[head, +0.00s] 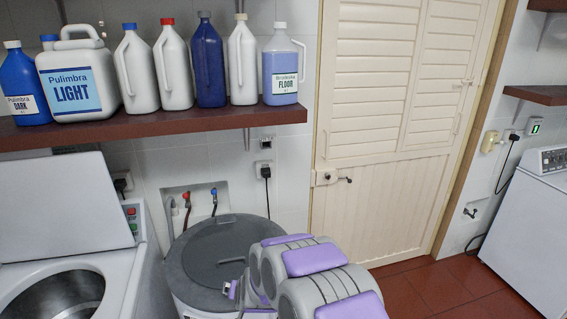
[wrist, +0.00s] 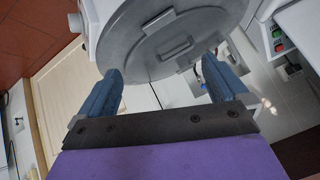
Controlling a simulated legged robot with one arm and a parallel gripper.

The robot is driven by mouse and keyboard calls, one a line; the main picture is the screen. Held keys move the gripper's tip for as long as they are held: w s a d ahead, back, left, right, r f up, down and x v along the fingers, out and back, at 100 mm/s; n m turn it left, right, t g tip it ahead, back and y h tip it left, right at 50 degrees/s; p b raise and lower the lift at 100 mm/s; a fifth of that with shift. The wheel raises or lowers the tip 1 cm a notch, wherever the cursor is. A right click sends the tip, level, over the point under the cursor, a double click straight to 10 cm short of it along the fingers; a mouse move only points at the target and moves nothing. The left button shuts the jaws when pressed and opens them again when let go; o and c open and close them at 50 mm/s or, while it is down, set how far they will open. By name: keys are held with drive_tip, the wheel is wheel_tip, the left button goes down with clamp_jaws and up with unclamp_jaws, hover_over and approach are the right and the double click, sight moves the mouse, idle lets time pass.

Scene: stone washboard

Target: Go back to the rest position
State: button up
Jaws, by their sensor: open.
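My gripper (wrist: 160,72) is open in the wrist view, with its two blue-grey fingers apart and nothing between them. Beyond the fingertips is the round grey lid (wrist: 130,45) of a white tub. The wrist view is turned, so the room appears upside down. In the head view my arm's grey and purple links rise at the bottom centre, in front of the tub's lid (head: 215,245). My gripper (head: 232,289) shows only in part there, low and to the left of those links. I cannot tell how close it is to the tub.
A brown shelf (head: 150,128) with several bottles and jugs runs above the tub. An open top-loading washer (head: 125,290) stands at left. A white machine (head: 530,225) stands at right. A closed cream door (head: 385,200) is behind. Red tiled floor (head: 425,285) is clear at lower right.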

drive_tip(key=s+d+r+g+h+b, duration=0.1)
drive_tip(key=s+d+r+g+b, duration=0.1)
drive_tip(key=s+d, duration=0.6)
drive_tip(key=s+d+r+g+h+b, duration=0.1)
drive_tip(key=s+d+r+g+b, duration=0.2)
drive_tip(key=s+d, duration=0.6)
drive_tip(key=s+d+r+g+h+b, duration=0.1)
drive_tip(key=s+d+r+g, duration=0.3)
drive_tip(key=s, duration=2.2)
drive_tip(key=d+r+b, duration=0.1)
drive_tip(key=d+r, duration=0.1)
drive_tip(key=d, duration=0.3)
drive_tip(key=shift+d+r+n+g, duration=0.2)
drive_tip(key=shift+r+n+g, duration=0.1)
